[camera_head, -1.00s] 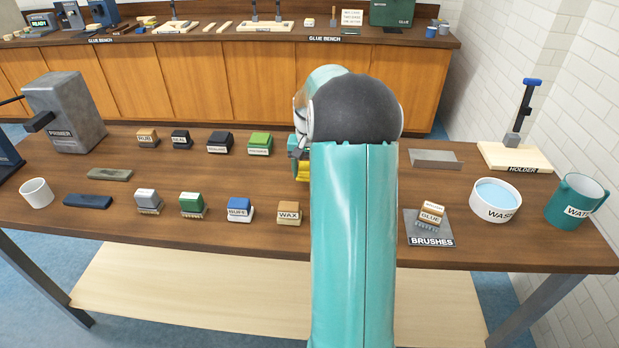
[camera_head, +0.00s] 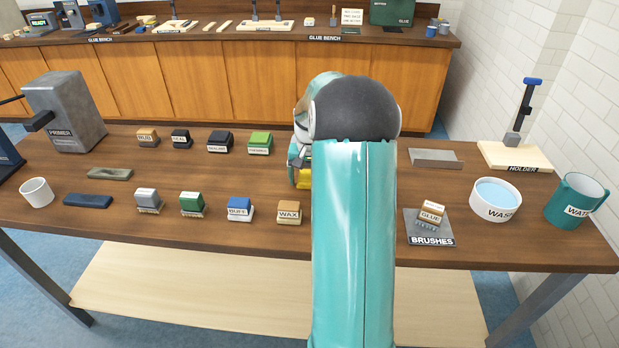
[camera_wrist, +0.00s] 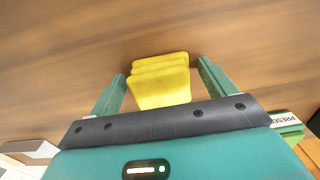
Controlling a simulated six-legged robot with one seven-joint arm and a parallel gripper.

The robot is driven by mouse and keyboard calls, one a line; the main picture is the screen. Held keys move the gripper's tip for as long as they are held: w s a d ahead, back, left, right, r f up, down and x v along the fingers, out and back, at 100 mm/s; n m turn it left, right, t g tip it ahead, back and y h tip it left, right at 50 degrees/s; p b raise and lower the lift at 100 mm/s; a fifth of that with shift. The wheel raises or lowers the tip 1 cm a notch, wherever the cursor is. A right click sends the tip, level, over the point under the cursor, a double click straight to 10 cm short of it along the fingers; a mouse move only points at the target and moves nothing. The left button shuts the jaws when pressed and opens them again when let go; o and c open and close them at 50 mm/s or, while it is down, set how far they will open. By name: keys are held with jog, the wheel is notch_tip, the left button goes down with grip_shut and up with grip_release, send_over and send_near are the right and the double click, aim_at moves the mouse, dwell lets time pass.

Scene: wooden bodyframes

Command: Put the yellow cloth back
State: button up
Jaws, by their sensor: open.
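The yellow cloth (camera_wrist: 160,80), a folded-looking stack of layers, shows in the wrist view against the brown tabletop. My gripper (camera_wrist: 162,72) is open, with one teal finger on each side of the cloth. A gap shows on both sides, so the fingers do not appear to press on it. In the head view only a small yellow edge of the cloth (camera_head: 304,180) shows beside my arm, which hides the rest. I cannot tell how high the fingers are above the table.
A green block (camera_head: 260,143) and a wax block (camera_head: 289,211) stand left of my arm. Right of it are a grey tray (camera_head: 435,158), a brushes plate (camera_head: 431,238), a wash bowl (camera_head: 495,200), a teal water mug (camera_head: 577,200) and a wooden holder (camera_head: 515,157).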

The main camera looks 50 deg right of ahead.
notch_tip(320, 180, up, 12)
dwell(0.4)
jog(key=shift+r, duration=0.1)
dwell(0.5)
